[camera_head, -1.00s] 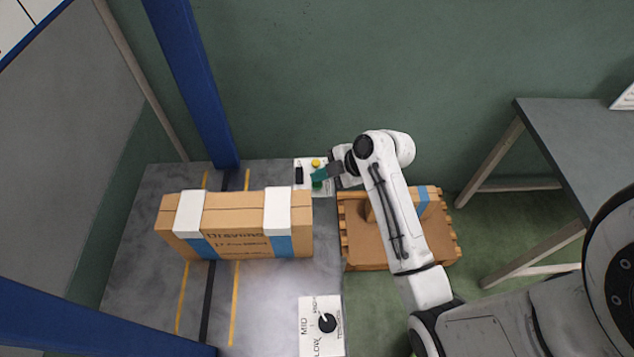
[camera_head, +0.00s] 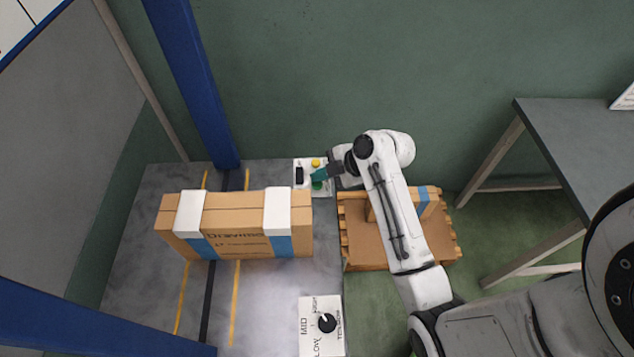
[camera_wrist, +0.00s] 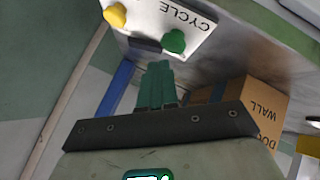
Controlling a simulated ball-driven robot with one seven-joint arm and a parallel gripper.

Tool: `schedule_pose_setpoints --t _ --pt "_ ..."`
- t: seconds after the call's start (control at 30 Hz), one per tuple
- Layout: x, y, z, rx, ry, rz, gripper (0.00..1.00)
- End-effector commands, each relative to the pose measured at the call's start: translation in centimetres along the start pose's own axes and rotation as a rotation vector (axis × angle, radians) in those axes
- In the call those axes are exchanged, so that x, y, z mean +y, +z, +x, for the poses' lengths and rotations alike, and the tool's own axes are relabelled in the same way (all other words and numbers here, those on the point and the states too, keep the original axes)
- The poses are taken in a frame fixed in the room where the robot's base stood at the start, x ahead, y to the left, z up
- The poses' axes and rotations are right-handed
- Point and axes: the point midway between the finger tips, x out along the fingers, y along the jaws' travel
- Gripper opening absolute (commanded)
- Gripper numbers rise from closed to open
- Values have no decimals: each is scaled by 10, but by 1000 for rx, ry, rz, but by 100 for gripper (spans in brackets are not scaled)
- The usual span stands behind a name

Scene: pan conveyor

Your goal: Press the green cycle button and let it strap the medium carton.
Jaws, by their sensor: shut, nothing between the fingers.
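The green cycle button (camera_head: 317,186) sits on a white panel at the back edge of the grey table. In the wrist view the green button (camera_wrist: 174,42) is beside the word CYCLE. My gripper (camera_head: 316,175) is shut and empty, its teal fingertips at the panel. In the wrist view the fingertips (camera_wrist: 158,68) point towards the button with a small gap in the picture; contact cannot be told. A cardboard carton (camera_head: 235,243) with white corner guards and blue patches lies across the strapping track. No strap is visible around it.
The panel also has a yellow button (camera_head: 316,162) and a black part (camera_head: 299,175). A tension dial (camera_head: 326,322) is at the table's front. Blue posts (camera_head: 195,80) frame the track. A wooden pallet (camera_head: 350,258) with cardboard lies under my arm; a grey table (camera_head: 580,140) stands right.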

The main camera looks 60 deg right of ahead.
Motion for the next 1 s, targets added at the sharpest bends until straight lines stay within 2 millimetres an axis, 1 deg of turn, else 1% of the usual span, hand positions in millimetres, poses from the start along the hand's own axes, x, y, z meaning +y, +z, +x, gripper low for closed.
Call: schedule_pose_setpoints --t 0.33,1.0 --pt "-5 4 6 0 0 0 0" --pt "-6 6 8 0 0 0 0"
